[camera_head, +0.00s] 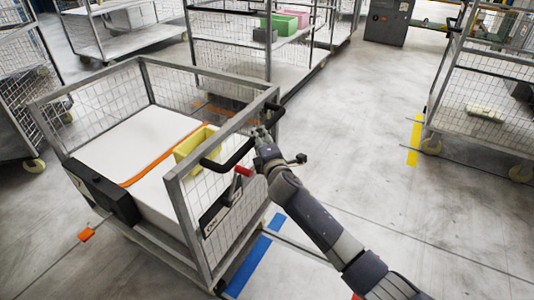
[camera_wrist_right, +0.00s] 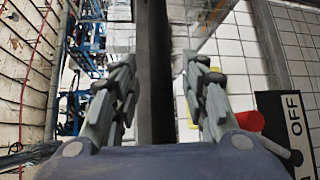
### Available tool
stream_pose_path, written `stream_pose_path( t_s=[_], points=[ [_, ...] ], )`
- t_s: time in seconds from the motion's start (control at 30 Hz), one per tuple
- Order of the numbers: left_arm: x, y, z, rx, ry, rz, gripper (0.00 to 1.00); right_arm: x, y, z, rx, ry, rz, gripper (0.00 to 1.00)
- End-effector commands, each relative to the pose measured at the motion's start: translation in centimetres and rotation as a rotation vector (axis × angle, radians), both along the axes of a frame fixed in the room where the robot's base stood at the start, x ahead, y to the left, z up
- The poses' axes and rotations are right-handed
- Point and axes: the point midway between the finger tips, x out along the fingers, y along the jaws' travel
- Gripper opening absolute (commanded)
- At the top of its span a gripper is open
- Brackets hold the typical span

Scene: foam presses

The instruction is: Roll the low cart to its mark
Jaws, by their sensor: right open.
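The low cart (camera_head: 184,185) has grey mesh sides and stands at left centre in the head view. It carries white blocks, an orange strap and a yellow bin (camera_head: 190,143). Its black handle (camera_head: 235,160) sticks out on the right side. My right gripper (camera_head: 262,136) is at the handle. In the right wrist view, my right gripper (camera_wrist_right: 157,70) is open, its fingers apart on either side of a dark bar (camera_wrist_right: 155,95). A blue floor stripe (camera_head: 254,262) lies beside the cart's near right edge. My left gripper is not in view.
A red knob (camera_wrist_right: 250,120) and an OFF plate (camera_wrist_right: 294,115) are right of my fingers in the wrist view. Mesh carts stand behind, at far left and at right (camera_head: 485,120). A yellow stripe (camera_head: 414,140) lies by the right cart. Floor between is clear.

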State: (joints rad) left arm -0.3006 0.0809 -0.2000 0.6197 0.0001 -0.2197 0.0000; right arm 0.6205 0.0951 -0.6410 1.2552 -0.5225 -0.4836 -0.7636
Motion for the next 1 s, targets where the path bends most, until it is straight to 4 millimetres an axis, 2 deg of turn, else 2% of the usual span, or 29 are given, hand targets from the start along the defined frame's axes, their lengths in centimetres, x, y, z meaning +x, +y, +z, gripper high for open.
stream_pose_path(
  t_s=[0.3,0.5,0.7,1.0],
  points=[
    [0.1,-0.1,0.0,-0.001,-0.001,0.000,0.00,-4.5,-0.7,0.6,0.001,0.000,0.003,0.41],
    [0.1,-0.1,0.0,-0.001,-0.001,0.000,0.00,-6.7,-1.1,0.9,0.000,0.000,0.002,0.41],
    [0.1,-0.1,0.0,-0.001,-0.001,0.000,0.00,-7.7,-1.3,1.1,0.000,-0.001,0.002,0.41],
    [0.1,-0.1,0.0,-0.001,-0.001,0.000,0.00,-7.8,-1.3,1.1,0.000,-0.001,0.002,0.41]
  ],
)
